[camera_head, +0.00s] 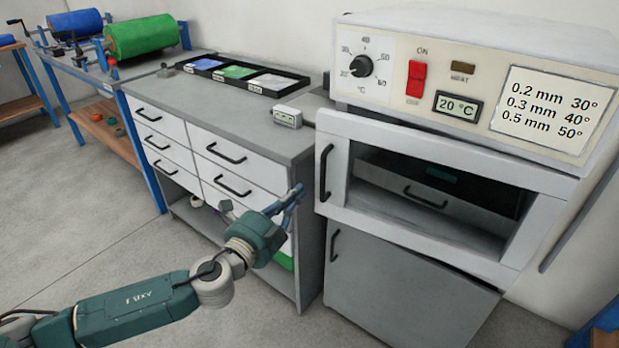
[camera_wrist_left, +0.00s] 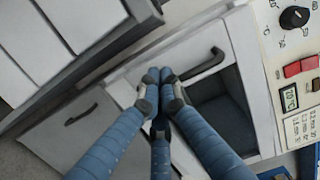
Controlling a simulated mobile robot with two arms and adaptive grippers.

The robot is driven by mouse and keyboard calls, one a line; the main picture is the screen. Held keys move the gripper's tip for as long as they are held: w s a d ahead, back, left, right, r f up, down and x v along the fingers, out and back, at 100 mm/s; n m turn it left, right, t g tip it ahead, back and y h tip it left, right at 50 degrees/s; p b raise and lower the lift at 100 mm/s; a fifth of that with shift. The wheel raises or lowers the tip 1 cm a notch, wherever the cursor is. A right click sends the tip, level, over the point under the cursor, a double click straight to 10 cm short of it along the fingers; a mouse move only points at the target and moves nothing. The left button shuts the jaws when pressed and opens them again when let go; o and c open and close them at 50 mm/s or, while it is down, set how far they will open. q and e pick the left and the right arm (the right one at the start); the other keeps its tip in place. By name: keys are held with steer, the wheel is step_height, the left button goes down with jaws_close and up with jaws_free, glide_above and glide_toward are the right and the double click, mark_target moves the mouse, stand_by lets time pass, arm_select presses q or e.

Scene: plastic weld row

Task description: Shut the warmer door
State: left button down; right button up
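The warmer (camera_head: 480,35) is a white box with a control panel at the right of the head view. Its door has a white frame (camera_head: 335,205), a dark window and a black handle (camera_head: 326,172) on the left side. The handle also shows in the left wrist view (camera_wrist_left: 205,66). My left gripper (camera_head: 293,200) is left of the door, apart from the handle. Its blue fingers (camera_wrist_left: 160,88) are drawn together at the tips with nothing between them. My right gripper is out of view.
A grey cabinet (camera_head: 395,285) is under the warmer. Blue and green rolls (camera_head: 140,36) stand farther back. The floor at front left is clear.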

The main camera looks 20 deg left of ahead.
mark_target(316, 173)
arm_select(q)
steer(key=x, duration=0.6)
steer(key=shift+w, duration=0.4)
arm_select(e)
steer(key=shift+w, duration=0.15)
arm_select(q)
steer(key=shift+w+d, duration=0.1)
steer(key=shift+w, duration=0.05)
